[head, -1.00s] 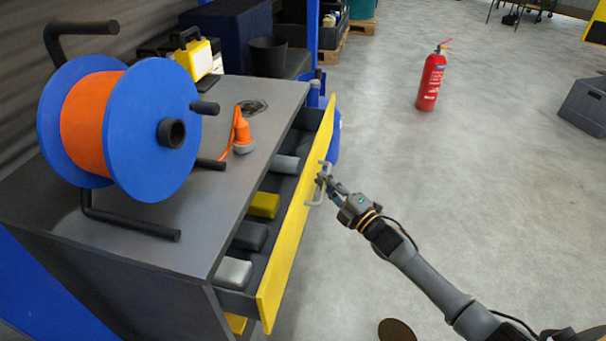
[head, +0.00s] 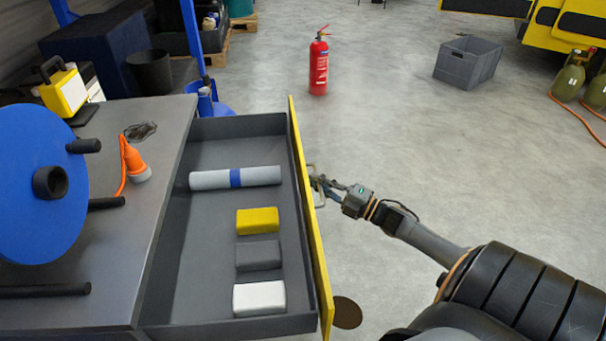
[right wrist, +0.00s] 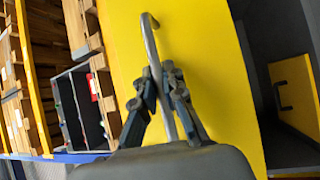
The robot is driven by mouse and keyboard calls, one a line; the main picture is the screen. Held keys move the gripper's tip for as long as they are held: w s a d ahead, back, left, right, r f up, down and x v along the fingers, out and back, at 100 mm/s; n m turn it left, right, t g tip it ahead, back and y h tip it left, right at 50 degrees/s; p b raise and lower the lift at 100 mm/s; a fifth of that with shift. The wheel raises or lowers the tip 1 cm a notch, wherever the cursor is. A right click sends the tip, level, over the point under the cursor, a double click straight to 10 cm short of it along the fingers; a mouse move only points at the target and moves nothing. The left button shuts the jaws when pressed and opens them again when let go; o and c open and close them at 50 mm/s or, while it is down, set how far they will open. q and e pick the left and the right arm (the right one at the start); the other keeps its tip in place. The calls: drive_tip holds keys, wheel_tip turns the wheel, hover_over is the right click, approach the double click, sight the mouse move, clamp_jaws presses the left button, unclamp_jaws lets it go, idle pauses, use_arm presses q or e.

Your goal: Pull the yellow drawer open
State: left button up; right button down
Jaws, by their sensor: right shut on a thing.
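The yellow drawer (head: 309,215) stands well out from the grey workbench (head: 165,185), its inside open to view. Inside lie a grey roll with a blue band (head: 210,180), a yellow block (head: 257,221), a dark grey block (head: 258,255) and a white block (head: 259,298). My right gripper (head: 318,184) is at the outer side of the drawer front, shut on its metal handle. In the right wrist view the handle (right wrist: 152,45) runs between the two fingers (right wrist: 163,98) in front of the yellow panel. My left gripper is not in view.
A red extinguisher (head: 319,65) and a grey crate (head: 468,61) stand on the floor. The floor right of the drawer is largely clear, apart from my arm.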

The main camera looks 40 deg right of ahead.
drive_tip(key=shift+s+d, duration=0.25)
drive_tip(key=shift+d, duration=0.1)
drive_tip(key=shift+f, duration=0.1)
drive_tip(key=c, duration=1.7)
unclamp_jaws()
drive_tip(key=shift+s, duration=0.1)
drive_tip(key=v, duration=1.2)
